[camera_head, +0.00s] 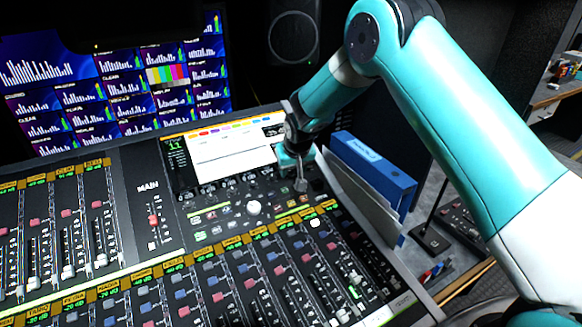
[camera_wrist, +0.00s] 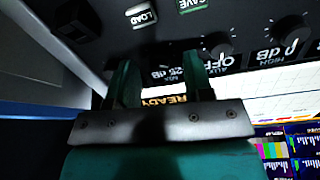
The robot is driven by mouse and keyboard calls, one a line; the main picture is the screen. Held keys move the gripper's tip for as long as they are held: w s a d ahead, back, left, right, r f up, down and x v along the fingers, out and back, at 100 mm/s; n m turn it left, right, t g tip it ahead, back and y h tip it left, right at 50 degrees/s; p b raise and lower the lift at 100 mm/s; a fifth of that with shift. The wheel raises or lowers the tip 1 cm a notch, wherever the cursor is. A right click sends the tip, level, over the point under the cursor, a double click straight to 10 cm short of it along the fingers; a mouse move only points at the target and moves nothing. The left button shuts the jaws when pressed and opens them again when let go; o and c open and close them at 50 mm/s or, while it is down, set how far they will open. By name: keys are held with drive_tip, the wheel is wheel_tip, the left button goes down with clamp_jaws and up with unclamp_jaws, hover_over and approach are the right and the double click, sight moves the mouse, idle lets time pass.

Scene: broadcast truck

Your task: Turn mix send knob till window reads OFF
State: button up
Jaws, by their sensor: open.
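My gripper (camera_head: 300,185) is over the right part of the mixing console's control section. In the wrist view my gripper (camera_wrist: 160,78) is open, its two teal fingers apart, with the panel behind them. A small window (camera_wrist: 180,72) between the fingers seems to read about 25 dB, partly hidden; its label is too blurred to read surely. I cannot tell whether a knob stands between the fingers. To the right are a dark knob (camera_wrist: 217,46) with a window (camera_wrist: 214,57) reading OFF, and another knob (camera_wrist: 290,28) by a 0 dB window.
A LOAD button (camera_wrist: 141,15) and a green SAVE button (camera_wrist: 192,4) sit near the fingers. The console screen (camera_head: 228,155) is left of the gripper. Blue binders (camera_head: 372,170) stand close on the right. Faders (camera_head: 275,270) fill the front.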

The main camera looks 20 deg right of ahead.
drive_tip(key=shift+w+f, duration=0.25)
drive_tip(key=shift+f, duration=0.25)
clamp_jaws()
drive_tip(key=shift+f+n+b, duration=0.1)
drive_tip(key=shift+n+b, duration=0.6)
drive_tip(key=shift+n, duration=0.4)
drive_tip(key=n+b, duration=0.1)
drive_tip(key=n, duration=0.2)
drive_tip(key=shift+n+b, duration=0.3)
drive_tip(key=n+b, duration=0.1)
drive_tip(key=n, duration=0.5)
drive_tip(key=shift+s+t+b, duration=0.1)
drive_tip(key=shift+t+b, duration=0.3)
